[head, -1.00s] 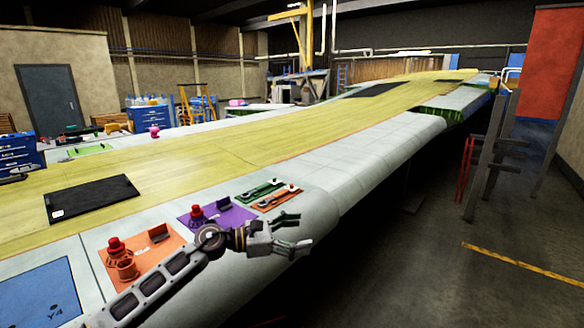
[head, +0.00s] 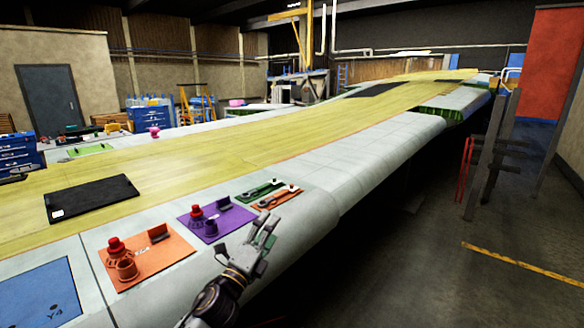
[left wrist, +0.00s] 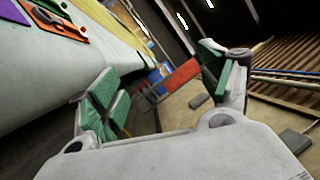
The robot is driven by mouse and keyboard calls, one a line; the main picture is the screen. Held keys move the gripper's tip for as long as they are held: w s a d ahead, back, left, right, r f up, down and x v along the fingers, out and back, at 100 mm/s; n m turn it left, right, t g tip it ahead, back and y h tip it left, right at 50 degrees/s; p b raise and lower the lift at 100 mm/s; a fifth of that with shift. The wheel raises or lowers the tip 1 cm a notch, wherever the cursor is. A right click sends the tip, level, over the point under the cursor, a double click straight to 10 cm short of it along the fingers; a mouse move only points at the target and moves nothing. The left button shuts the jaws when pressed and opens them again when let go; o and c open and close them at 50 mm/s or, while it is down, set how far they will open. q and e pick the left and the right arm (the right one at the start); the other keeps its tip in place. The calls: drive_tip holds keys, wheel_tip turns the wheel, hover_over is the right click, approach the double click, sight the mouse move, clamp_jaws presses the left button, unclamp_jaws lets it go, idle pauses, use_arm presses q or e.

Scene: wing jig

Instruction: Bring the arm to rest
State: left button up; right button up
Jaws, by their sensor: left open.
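My left gripper (head: 264,240) is at the wing's near edge in the head view, its fingers pointing up and away. The arm comes in from the bottom of the picture. In the left wrist view the two green-padded fingers of the left gripper (left wrist: 160,85) stand wide apart with nothing between them. The gripper is apart from the orange mat (head: 175,262), the purple mat (head: 232,222) and the small tool mats (head: 275,197). My right gripper is not in view.
The long wing (head: 310,175) runs from front left to far right. A black panel (head: 92,198) and a blue mat (head: 40,298) lie on it. Red-capped items stand on the orange and purple mats. Grey posts (head: 490,150) rise at the right. The floor (head: 420,260) beside the wing is open.

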use_arm(q)
drive_tip(key=s+a+f+n+g+y, duration=0.35)
drive_tip(key=a+f+n+y, duration=0.2)
drive_tip(key=f+n, duration=0.3)
drive_tip(key=s+a+f+n+g+y, duration=0.2)
drive_tip(key=s+a+f+n+y, duration=0.2)
drive_tip(key=a+f+n, duration=0.35)
drive_tip(key=s+a+f+n+g, duration=0.1)
drive_tip(key=s+f+n+g, duration=0.5)
drive_tip(key=s, duration=0.6)
drive_tip(key=s+a+f+n+g, duration=0.2)
drive_tip(key=s+f+n+g, duration=0.15)
drive_tip(key=s+f, duration=0.65)
drive_tip(key=s+f+m+g, duration=0.1)
drive_tip(key=s+f, duration=0.1)
drive_tip(key=f, duration=1.4)
drive_tip(key=s+f+g, duration=0.1)
drive_tip(key=s+f, duration=0.1)
drive_tip(key=f, duration=1.4)
drive_tip(key=s+a+f, duration=0.2)
drive_tip(key=s+f, duration=0.7)
drive_tip(key=s, duration=0.2)
drive_tip(key=s+a+f+g, duration=0.1)
drive_tip(key=s+f, duration=0.9)
drive_tip(key=s, duration=0.1)
drive_tip(key=shift+s+a, duration=0.25)
drive_tip(key=shift+a, duration=0.15)
